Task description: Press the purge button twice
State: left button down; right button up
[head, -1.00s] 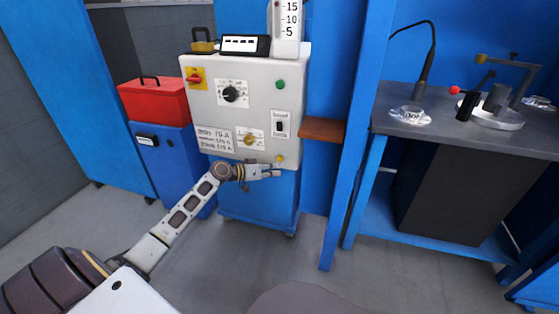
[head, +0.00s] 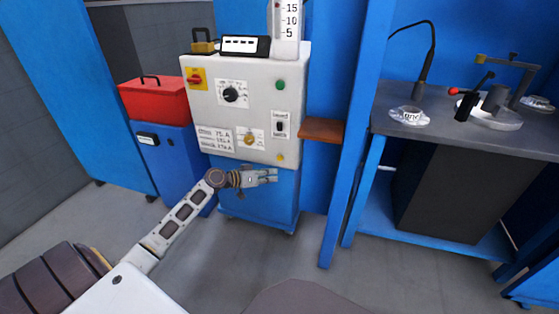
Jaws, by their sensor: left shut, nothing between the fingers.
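The grey-white control panel (head: 209,118) faces me on a blue cabinet. A small yellow button (head: 280,157) sits at its lower right corner, and a green button (head: 280,85) sits at its upper right. I cannot read any label naming the purge button. My left gripper (head: 274,176) is shut and empty, in front of the blue cabinet just below the yellow button. It appears apart from the button, which is uncovered. My right gripper is not in view.
The panel also carries a red switch (head: 194,79), a black knob (head: 231,94), a yellow knob (head: 249,140) and a black toggle (head: 280,127). A brown shelf (head: 322,130) juts out at its right. A red toolbox (head: 155,100) stands left, a grey workbench (head: 440,133) right.

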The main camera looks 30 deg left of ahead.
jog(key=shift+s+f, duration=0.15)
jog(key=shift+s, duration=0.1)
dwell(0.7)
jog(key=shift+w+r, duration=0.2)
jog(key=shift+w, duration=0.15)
